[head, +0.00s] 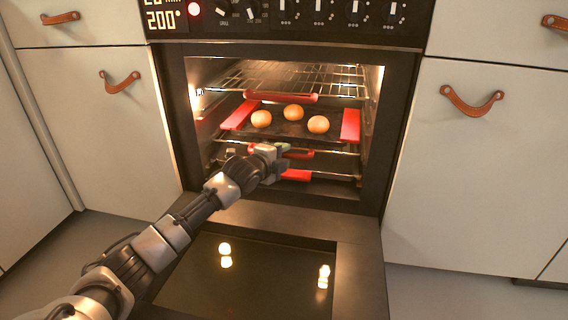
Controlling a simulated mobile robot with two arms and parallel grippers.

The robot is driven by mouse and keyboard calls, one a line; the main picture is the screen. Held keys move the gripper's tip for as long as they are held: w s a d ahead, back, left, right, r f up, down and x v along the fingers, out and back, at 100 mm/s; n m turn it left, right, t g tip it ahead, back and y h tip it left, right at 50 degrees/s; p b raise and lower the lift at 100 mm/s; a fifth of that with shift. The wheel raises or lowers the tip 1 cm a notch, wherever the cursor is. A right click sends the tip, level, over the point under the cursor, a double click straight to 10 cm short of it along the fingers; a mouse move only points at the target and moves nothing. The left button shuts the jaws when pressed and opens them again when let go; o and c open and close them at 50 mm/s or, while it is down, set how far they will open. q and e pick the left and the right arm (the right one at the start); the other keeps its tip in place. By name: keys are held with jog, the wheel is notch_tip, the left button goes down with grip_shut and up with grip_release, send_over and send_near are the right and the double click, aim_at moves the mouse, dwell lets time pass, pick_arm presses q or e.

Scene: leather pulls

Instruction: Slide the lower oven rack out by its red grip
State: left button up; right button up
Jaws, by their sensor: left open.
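The oven is open, and the lower rack (340,152) is inside it, under a dark tray. A red grip (300,154) shows at the middle of the rack's front bar, partly hidden by my left gripper (284,152). The gripper is open, with its fingers close in front of the grip's left part. I cannot tell whether they touch it. Another red piece (297,175) shows just below. My right gripper is not in view.
The upper rack (335,80) has its own red grip (281,97). Three round buns (292,112) sit on the dark tray (285,129), which has red end handles (350,126). The lowered oven door (360,265) lies in front. Cabinets with leather pulls (470,102) flank the oven.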

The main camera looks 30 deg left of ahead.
pick_arm(q)
jog(key=shift+w, duration=0.5)
grip_shut()
jog(key=shift+s+d, duration=0.1)
